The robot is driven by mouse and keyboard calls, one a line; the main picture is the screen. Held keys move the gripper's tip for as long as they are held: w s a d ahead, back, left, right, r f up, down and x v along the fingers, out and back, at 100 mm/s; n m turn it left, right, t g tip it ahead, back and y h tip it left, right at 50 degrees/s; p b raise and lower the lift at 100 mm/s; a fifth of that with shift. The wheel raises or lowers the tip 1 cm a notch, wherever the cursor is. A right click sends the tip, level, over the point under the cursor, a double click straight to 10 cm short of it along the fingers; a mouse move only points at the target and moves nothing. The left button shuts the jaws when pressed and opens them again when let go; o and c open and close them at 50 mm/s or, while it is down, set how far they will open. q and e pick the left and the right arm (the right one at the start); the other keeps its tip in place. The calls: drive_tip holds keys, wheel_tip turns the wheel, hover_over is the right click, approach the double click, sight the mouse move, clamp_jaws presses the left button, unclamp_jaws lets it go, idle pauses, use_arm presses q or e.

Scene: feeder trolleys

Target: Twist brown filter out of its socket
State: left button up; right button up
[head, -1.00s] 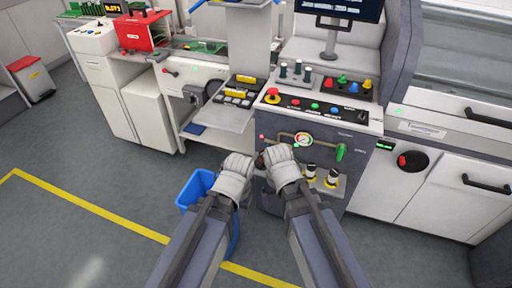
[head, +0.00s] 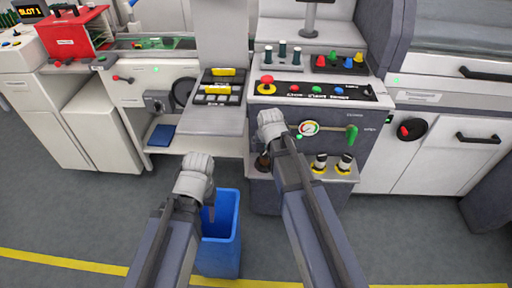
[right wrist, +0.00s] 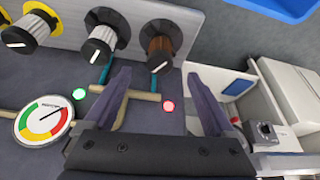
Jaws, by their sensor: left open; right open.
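The brown filter (right wrist: 160,46) sits in a dark socket in the right wrist view, with a pale mark on its end. In the head view it shows partly (head: 262,161) at the front of the grey machine, beside my right arm. My right gripper (right wrist: 160,75) is open and empty; the filter lies beyond the gap between its fingertips, apart from them. In the head view my right gripper (head: 270,122) is in front of the panel, left of the gauge. My left gripper (head: 200,162) is open at the blue bin's upper left; its fingertips are unclear.
Two white-grey filters (right wrist: 100,45) (right wrist: 33,28) sit in sockets beside the brown one. A round gauge (right wrist: 45,120) and tan pipe (right wrist: 140,95) are on the panel. A blue bin (head: 222,250) stands on the floor below. A grey shelf (head: 214,120) is to the left.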

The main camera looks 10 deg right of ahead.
sight(264, 153)
drive_tip(key=shift+w+f, duration=0.1)
drive_tip(key=b+x, duration=0.7)
drive_tip(key=shift+w+f, duration=0.15)
drive_tip(key=shift+f, duration=0.15)
clamp_jaws()
drive_tip(key=m+h, duration=0.1)
drive_tip(key=m, duration=0.4)
drive_tip(key=shift+w+g+h, duration=0.1)
drive_tip(key=shift+g+h, duration=0.3)
drive_tip(key=shift+m+h, duration=0.3)
drive_tip(key=shift+m, duration=0.7)
